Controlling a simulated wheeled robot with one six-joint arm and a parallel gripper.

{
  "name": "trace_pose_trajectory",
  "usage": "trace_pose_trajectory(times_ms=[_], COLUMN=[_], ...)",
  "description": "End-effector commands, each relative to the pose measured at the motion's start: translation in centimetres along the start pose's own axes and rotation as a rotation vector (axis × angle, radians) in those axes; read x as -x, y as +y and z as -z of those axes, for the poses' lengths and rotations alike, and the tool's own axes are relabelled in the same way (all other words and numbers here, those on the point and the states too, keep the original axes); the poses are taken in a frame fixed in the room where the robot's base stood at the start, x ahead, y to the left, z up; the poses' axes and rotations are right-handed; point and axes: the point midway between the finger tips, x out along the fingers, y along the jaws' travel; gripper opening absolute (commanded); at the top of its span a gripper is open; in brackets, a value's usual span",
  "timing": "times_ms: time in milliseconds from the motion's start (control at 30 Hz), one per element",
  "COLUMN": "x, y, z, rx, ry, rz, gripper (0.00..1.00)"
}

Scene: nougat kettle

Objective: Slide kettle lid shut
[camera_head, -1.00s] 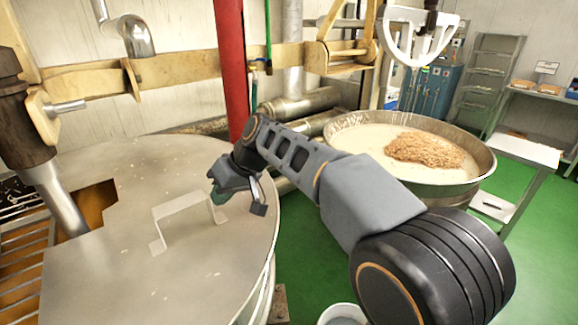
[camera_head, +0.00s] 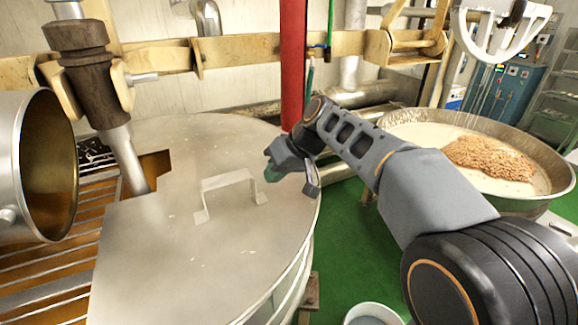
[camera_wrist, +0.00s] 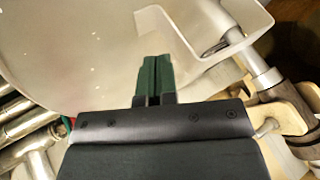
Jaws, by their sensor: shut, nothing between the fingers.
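The kettle lid (camera_head: 165,240) is a flat, dull metal plate with white specks, lying on the round kettle (camera_head: 296,290) at the left. A bent strap handle (camera_head: 228,184) stands upright on it. At the lid's left, a brown opening (camera_head: 154,166) shows beside the metal shaft (camera_head: 128,158). My gripper (camera_head: 272,172), with green fingertips, is shut and empty just right of the handle, above the lid's right part. In the wrist view the shut fingertips (camera_wrist: 155,75) point at the lid (camera_wrist: 65,60), beside the large, close handle (camera_wrist: 178,38). Contact with the handle cannot be told.
A red post (camera_head: 293,60) and steel pipes (camera_head: 365,93) stand behind the lid. A metal drum (camera_head: 47,160) is at the left edge. A wide bowl (camera_head: 545,190) of pale mixture stands at the right. A bucket (camera_head: 372,314) is low on the green floor (camera_head: 355,245).

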Motion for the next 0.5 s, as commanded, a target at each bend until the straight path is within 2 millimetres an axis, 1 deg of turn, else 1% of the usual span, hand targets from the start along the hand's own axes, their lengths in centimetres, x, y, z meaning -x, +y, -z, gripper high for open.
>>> trace_pose_trajectory(times_ms=[33,67,100,300,500], x=[0.6,0.9,2.1,6.0,8.9], y=[1.1,1.4,1.2,0.9,0.9], z=[-0.1,-0.1,0.0,0.0,0.0], rx=[-0.004,-0.004,-0.001,0.005,0.004], ry=[0.003,0.004,0.008,0.003,0.002], rz=[-0.003,-0.003,-0.004,-0.001,-0.001], gripper=[0.00,0.00,0.00,0.00,0.00])
